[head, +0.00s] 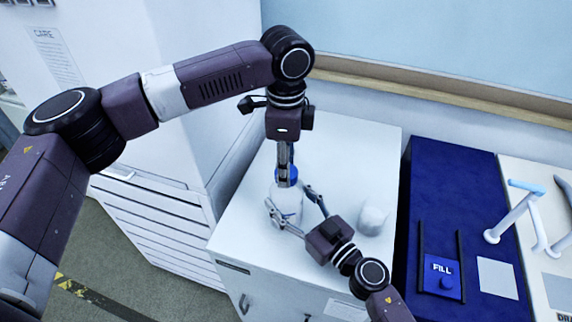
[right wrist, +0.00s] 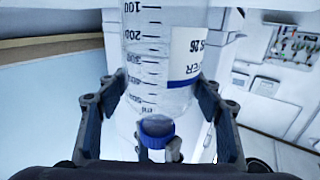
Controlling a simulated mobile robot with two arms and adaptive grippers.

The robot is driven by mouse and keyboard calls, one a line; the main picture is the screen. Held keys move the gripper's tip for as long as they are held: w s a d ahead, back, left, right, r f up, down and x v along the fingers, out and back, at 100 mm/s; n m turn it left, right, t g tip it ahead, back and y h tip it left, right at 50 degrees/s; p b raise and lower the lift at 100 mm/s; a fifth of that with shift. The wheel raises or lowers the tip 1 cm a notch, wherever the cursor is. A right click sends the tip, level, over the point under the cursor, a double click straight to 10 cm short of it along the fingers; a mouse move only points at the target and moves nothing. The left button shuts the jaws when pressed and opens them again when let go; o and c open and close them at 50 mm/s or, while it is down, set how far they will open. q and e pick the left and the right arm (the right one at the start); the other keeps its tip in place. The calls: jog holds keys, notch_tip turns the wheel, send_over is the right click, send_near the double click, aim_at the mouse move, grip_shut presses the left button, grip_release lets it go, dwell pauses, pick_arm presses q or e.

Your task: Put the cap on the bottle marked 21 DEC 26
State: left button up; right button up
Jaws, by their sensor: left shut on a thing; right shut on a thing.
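The clear bottle (head: 286,207) stands on the white cabinet top. In the right wrist view the bottle (right wrist: 145,55) shows volume marks and part of a label (right wrist: 188,55) ending in "26"; the rest of the label is turned away. My right gripper (head: 292,210) is shut on the bottle's body, a finger on each side. The blue cap (head: 291,173) is at the bottle's mouth, and it also shows in the right wrist view (right wrist: 157,128). My left gripper (head: 285,172) points down from above and is shut on the cap. I cannot tell whether the cap is seated.
A white rounded object (head: 373,218) stands right of the bottle on the cabinet top (head: 345,150). Further right are a dark blue panel (head: 450,190) marked FILL and a pale surface with white and blue handles (head: 512,210). A wall ledge (head: 440,85) runs behind.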

pick_arm(q)
jog(key=shift+f, duration=0.6)
pick_arm(e)
grip_shut()
pick_arm(q)
jog(key=m, duration=1.2)
jog(key=shift+m, duration=0.4)
jog(key=m, duration=1.3)
jog(key=shift+d, duration=0.1)
jog(key=o, duration=0.9)
